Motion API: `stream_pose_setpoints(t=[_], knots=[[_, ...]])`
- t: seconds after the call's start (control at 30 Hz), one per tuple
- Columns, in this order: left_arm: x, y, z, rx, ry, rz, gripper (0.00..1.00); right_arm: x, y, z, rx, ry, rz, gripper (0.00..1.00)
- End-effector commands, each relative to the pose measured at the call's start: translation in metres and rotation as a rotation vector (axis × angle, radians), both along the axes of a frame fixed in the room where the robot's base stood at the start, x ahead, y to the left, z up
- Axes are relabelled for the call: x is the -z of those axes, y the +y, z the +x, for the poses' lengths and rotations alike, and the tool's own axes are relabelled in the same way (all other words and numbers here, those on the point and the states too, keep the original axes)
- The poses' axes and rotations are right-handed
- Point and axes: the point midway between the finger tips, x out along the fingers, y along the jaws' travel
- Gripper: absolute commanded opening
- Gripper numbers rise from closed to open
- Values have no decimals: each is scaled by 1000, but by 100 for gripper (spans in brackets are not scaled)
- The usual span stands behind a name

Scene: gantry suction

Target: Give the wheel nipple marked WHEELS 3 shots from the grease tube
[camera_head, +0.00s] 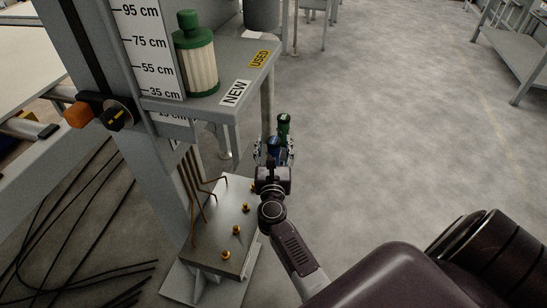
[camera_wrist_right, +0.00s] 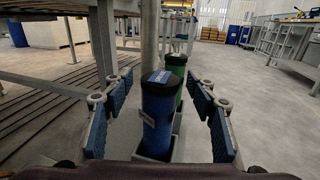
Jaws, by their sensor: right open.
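My right gripper (camera_head: 273,158) is open, with its fingers on either side of a blue tube with a dark cap (camera_head: 273,146). In the right wrist view the blue tube (camera_wrist_right: 158,118) stands upright between the spread blue finger pads (camera_wrist_right: 160,118), with gaps on both sides. A green tube (camera_head: 284,123) stands just behind it; it also shows in the wrist view (camera_wrist_right: 176,76). I cannot read the tube labels. Several brass nipples (camera_head: 236,229) sit on a grey metal plate (camera_head: 213,258) left of my right arm. No WHEELS marking is readable. My left gripper is out of view.
A grey holder (camera_wrist_right: 154,158) surrounds the tube bases. A shelf marked NEW and USED (camera_head: 212,108) overhangs close by, carrying a green-capped white cartridge (camera_head: 200,70). Thin pipes (camera_head: 190,180) rise from the plate. Black cables lie at left.

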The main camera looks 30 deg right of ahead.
Motion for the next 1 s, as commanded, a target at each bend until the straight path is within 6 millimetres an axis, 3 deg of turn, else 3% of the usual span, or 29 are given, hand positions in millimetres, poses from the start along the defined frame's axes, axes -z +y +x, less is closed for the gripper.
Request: stream_pose_setpoints(t=[0.3, 0.77, 1.0], knots=[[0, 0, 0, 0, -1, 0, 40, 0, -4, 5, 0, 0, 0, 51], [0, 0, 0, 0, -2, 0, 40, 0, -4, 5, 0, 0, 0, 1], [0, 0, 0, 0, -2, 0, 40, -2, -4, 5, 0, -2, -2, 0]])
